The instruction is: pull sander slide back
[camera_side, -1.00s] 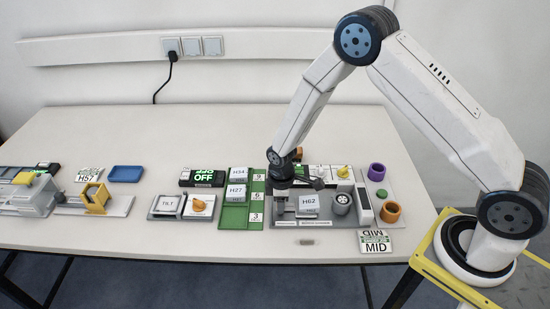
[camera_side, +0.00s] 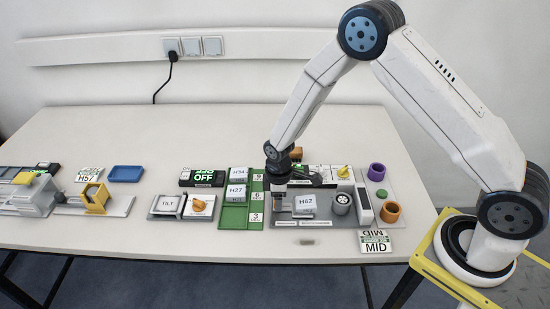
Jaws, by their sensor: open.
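The sander station is a grey plate (camera_side: 325,226) at the right of the table. On it sit a light block marked H62 (camera_side: 305,202), a round grinding wheel (camera_side: 342,204) and a yellow knob (camera_side: 344,172). I cannot make out clearly which part is the slide handle. My gripper (camera_side: 279,187) points down over the left side of this station, left of and behind the H62 block. It is open; its fingers are small and dark, and I cannot tell whether they touch anything. The wrist hides part of the station's back left.
A green rack (camera_side: 236,218) with H34 and H27 blocks stands just left of the station. Purple (camera_side: 376,170) and orange (camera_side: 390,211) cups stand on the right. A MID card (camera_side: 375,241) lies in front. The back of the table is clear.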

